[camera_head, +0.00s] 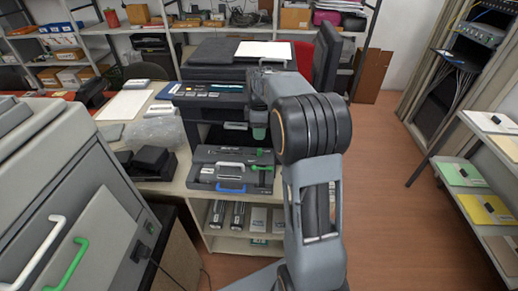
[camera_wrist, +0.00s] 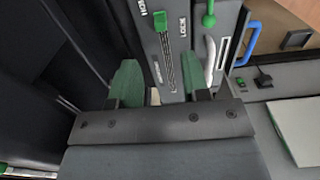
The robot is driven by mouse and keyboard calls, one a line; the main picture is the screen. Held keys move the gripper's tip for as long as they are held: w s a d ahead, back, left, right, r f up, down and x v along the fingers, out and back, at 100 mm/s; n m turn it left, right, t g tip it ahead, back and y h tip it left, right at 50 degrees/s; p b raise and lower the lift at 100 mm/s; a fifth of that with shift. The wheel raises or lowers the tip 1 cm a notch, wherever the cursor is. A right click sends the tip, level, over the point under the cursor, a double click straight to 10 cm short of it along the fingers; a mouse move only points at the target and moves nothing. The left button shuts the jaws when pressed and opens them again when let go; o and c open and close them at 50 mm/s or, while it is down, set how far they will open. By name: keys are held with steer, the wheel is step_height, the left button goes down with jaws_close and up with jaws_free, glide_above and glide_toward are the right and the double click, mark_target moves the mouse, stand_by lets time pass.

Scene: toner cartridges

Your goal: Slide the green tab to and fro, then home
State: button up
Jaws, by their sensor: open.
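A green-knobbed lever (camera_wrist: 209,18) marked LOCK stands right of the slot. A white handle (camera_wrist: 212,65) and a blue handle (camera_wrist: 250,43) lie close by. A dark printer (camera_head: 213,98) stands behind. The floor (camera_head: 395,200) at right is clear.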

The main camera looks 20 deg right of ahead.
mark_target(260, 149)
step_height(260, 149, down, 9)
steer(key=shift+f, duration=0.1)
stand_by(0.3)
jaws_close()
stand_by(0.4)
